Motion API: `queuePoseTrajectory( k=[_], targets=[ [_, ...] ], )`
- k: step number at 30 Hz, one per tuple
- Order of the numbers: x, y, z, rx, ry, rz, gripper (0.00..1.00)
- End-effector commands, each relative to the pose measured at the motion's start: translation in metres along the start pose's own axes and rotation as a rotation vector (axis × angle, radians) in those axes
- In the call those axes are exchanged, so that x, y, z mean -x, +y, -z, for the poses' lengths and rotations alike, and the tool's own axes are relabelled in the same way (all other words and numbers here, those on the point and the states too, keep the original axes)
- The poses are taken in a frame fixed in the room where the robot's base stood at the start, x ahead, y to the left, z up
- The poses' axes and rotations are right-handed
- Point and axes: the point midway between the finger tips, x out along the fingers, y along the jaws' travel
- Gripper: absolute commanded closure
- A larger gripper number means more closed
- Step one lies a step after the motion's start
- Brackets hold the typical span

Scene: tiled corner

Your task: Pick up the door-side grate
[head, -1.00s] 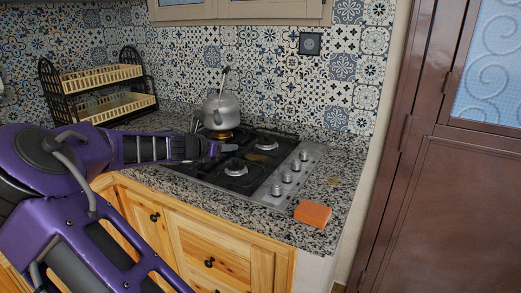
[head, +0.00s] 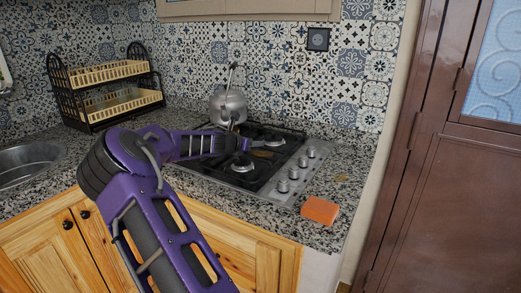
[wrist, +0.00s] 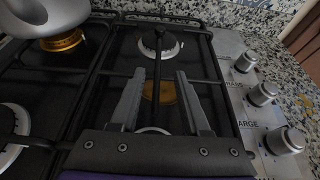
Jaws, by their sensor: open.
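The door-side grate is the right-hand black grate on the hob, next to the knobs. Its thin bars (wrist: 212,72) show in the wrist view. My gripper (wrist: 160,76) is open above this grate, with one finger on each side of its middle bar. Whether the fingers touch the bar is unclear. In the head view my gripper (head: 257,143) is small over the right half of the hob, and my arm hides part of the hob. Part of the near burner is covered by my gripper in the wrist view.
A grey kettle (head: 228,106) stands on the back left of the hob (head: 222,178). Several knobs (wrist: 263,94) line its right edge. An orange block (head: 320,210) lies on the counter's front right. A dish rack (head: 112,104) and sink (head: 28,160) are left.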

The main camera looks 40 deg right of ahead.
Motion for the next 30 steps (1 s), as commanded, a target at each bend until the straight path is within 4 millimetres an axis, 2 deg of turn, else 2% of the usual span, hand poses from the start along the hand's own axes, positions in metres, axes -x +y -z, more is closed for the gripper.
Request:
queuePoseTrajectory(
  k=[9, 18, 20, 26, 27, 30],
  targets=[
    [-0.042, 0.003, -0.002, -0.002, -0.001, 0.002, 0.54],
    [-0.047, 0.003, -0.002, -0.001, 0.000, 0.001, 0.54],
    [-0.047, 0.003, -0.002, -0.001, 0.000, 0.001, 0.61],
    [-0.047, 0.003, -0.002, -0.001, 0.000, 0.001, 0.97],
    [-0.047, 0.003, -0.002, -0.001, 0.000, 0.001, 1.00],
    [-0.047, 0.003, -0.002, -0.001, 0.000, 0.001, 1.00]
  ],
)
